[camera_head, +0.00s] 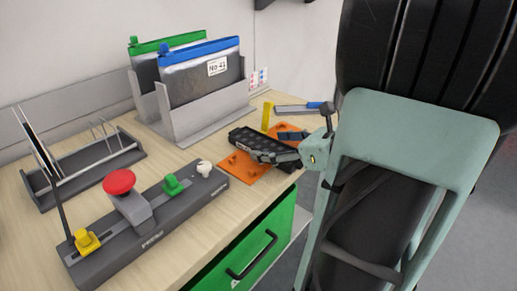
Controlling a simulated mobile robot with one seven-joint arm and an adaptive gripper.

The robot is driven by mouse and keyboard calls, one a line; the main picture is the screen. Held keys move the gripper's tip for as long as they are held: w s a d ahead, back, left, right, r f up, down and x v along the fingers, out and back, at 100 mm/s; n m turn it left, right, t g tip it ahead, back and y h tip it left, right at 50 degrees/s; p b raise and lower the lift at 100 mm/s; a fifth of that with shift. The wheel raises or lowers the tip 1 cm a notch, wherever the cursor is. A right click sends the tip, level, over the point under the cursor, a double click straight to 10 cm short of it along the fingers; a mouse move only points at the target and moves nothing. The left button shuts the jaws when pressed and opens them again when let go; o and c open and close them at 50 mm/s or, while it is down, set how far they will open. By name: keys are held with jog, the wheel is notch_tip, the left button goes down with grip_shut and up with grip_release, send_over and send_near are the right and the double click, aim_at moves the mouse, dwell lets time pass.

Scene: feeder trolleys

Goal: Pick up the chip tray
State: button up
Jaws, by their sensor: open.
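My arm covers the area to the right.
A control box (150,232) with a red button stands at the front left. A wire rack (85,170) is behind it. A grey holder (205,125) with green and blue zip pouches stands at the back. A green drawer (250,250) is below the bench edge.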

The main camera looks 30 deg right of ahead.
jog(key=shift+w+a+f, duration=0.15)
jog(key=shift+w, duration=0.25)
jog(key=c, duration=1.5)
